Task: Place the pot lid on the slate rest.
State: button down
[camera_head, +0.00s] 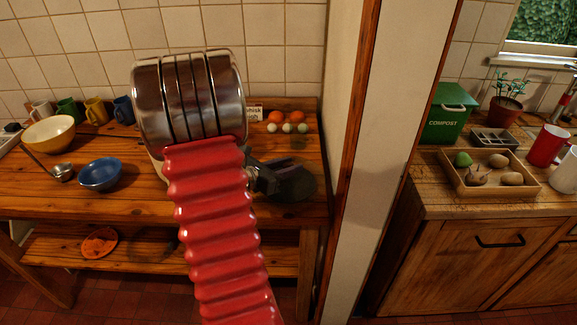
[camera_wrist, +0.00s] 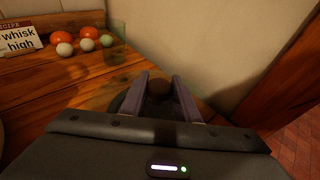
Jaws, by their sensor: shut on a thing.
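In the head view my gripper (camera_head: 278,178) is at the right end of the wooden counter, partly behind my red arm. A dark round disc (camera_head: 301,187) shows under and around the fingers there. I cannot tell how much of it is lid and how much is slate rest, or whether a gap lies between them. In the wrist view the gripper body hides most of this area.
A blue bowl (camera_head: 100,174), ladle (camera_head: 62,172) and cream bowl (camera_head: 48,133) are at left. A pale wall post (camera_head: 372,150) rises close on the right.

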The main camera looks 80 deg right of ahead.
jog(key=c, duration=1.4)
grip_release()
jog(key=shift+f, duration=0.1)
jog(key=shift+o, duration=0.2)
jog(key=v, duration=1.1)
jog(key=shift+w+r, duration=0.1)
jog(key=shift+r, duration=0.1)
jog(key=shift+w+a+r, duration=0.1)
jog(key=shift+w+a, duration=0.05)
jog(key=shift+a, duration=0.25)
